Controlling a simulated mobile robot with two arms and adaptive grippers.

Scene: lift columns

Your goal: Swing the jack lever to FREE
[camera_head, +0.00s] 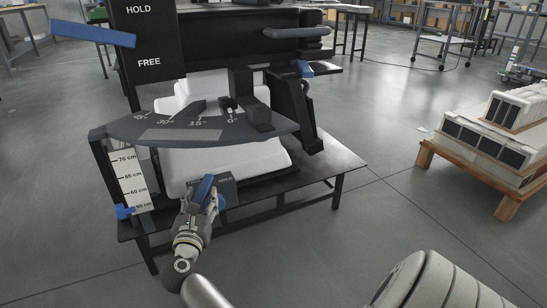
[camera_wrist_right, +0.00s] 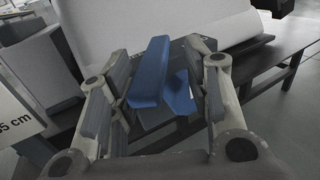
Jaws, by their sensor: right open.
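A blue lever (camera_head: 202,189) sits low at the front of the machine, beside a dark plate (camera_head: 226,182) marked HOLD. In the right wrist view the lever (camera_wrist_right: 150,72) lies between my open fingers, with gaps showing on both sides. A smaller blue part (camera_wrist_right: 179,95) shows just right of it. My right gripper (camera_head: 207,198) is open around the lever in the head view. The lower plate's other markings are hidden or too small to read. A second blue lever (camera_head: 92,33) stands higher up beside a black panel (camera_head: 150,38) marked HOLD and FREE. My left gripper is out of view.
The machine stands on a dark table (camera_head: 335,166). A height scale (camera_head: 131,180) with a blue clamp (camera_head: 124,211) is close left of my right gripper. A curved angle scale (camera_head: 190,133) overhangs behind. A wooden pallet (camera_head: 450,163) stands right. Floor between is clear.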

